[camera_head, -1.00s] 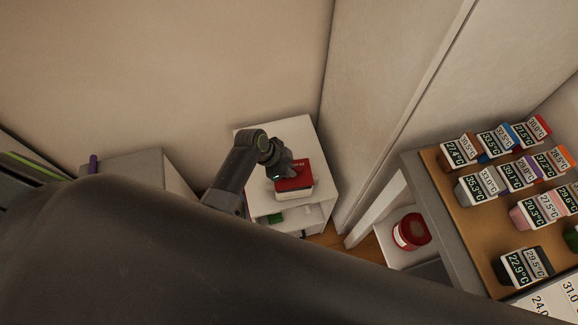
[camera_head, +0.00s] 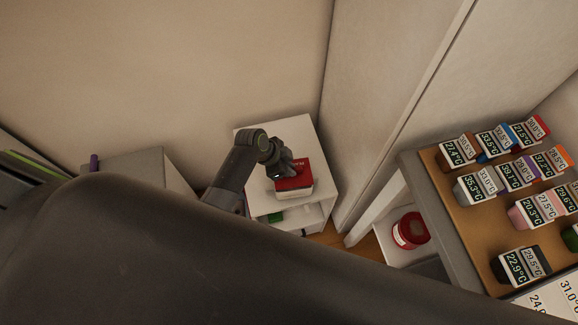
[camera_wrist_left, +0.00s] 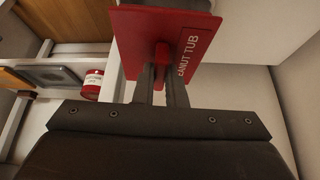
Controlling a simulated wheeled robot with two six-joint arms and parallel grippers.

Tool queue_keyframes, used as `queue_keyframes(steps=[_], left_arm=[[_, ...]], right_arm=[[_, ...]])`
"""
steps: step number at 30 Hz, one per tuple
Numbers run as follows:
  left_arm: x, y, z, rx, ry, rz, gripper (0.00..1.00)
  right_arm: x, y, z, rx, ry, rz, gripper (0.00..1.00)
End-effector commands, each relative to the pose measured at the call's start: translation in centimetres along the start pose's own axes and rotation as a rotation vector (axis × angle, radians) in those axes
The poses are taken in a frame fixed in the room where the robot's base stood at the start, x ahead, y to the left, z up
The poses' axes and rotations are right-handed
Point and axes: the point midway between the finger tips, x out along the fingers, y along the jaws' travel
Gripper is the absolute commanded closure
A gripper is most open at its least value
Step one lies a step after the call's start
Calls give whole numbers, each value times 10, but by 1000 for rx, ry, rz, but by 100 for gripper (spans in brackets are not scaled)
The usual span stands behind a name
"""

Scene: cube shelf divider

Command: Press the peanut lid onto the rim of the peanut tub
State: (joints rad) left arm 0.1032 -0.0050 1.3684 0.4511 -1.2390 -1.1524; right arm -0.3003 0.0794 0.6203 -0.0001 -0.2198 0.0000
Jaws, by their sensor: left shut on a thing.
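The peanut lid (camera_head: 299,179) is a flat red square with a raised knob and white lettering. It also fills the top of the left wrist view (camera_wrist_left: 188,38). The white peanut tub (camera_head: 296,193) stands on a white cube shelf, with the lid over its top. I cannot tell whether the lid is seated on the rim or slightly above it. My left gripper (camera_head: 281,172) is over the lid; in the left wrist view its fingers (camera_wrist_left: 162,82) are shut on the red knob. My right gripper is not in view.
The white shelf (camera_head: 262,204) has a green item (camera_head: 276,218) in a lower compartment. A red-and-white round container (camera_head: 411,231) stands to the right, beside a brown board (camera_head: 487,222) with several temperature displays. Walls stand close behind and right of the shelf.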

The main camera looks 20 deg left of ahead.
Motion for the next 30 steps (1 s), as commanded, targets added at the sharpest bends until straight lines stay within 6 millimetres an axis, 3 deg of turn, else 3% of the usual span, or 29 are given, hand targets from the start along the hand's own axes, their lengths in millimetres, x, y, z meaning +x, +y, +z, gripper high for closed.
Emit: queue_keyframes(steps=[30], left_arm=[[7,0,4,0,0,0,100]], right_arm=[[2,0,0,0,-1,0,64]])
